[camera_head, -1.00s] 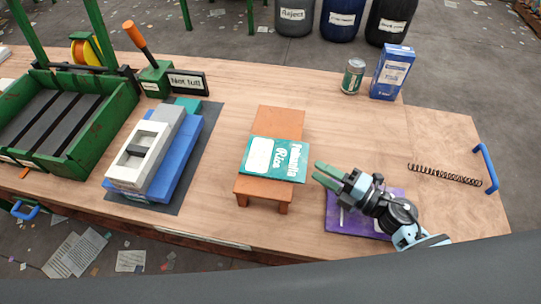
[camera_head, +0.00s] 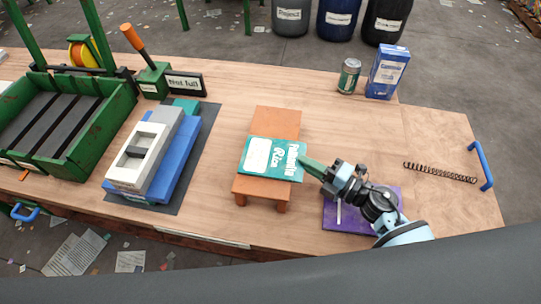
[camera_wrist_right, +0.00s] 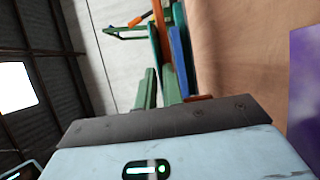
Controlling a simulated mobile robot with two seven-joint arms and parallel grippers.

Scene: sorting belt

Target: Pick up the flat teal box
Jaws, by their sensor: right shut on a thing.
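The flat teal box (camera_head: 272,159) with white lettering lies flat on a small orange-brown stand (camera_head: 278,122) in the head view, its right edge sticking out past the stand. My right gripper (camera_head: 306,167) reaches in from the right, its green fingers shut on the box's right edge. The right wrist view shows the green fingers (camera_wrist_right: 160,90) close together, but the box's edge is hard to make out there. My left gripper is not in view.
A purple flat item (camera_head: 335,215) lies under my right arm. Stacked boxes (camera_head: 143,160) and a green tray (camera_head: 120,108) stand left. Bare wood surrounds the stand.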

